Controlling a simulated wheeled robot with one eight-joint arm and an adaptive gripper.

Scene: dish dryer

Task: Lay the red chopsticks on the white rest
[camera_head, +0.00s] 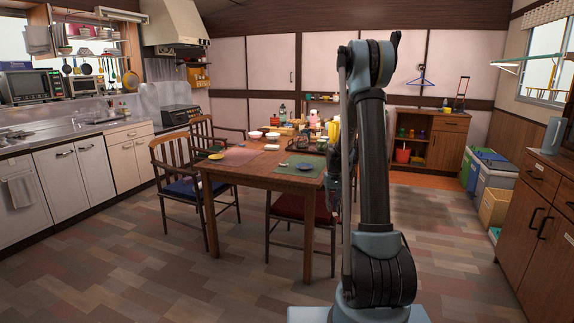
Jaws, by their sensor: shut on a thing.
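My gripper (335,180) is partly hidden beside my upright arm, at the right side of the dining table (250,177). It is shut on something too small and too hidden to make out. I cannot pick out the red chopsticks. A tiny pale thing (284,165) lies at the left of the green placemat (303,175); I cannot tell whether it is the white rest. A dark blue plate (304,167) lies on this mat.
A pink placemat (241,157) and a yellow dish (216,156) are at the table's left. Bowls, bottles and a dark tray crowd its back. A blue-seated chair (181,185) and a red-seated chair (298,207) stand close to the table. The front floor is clear.

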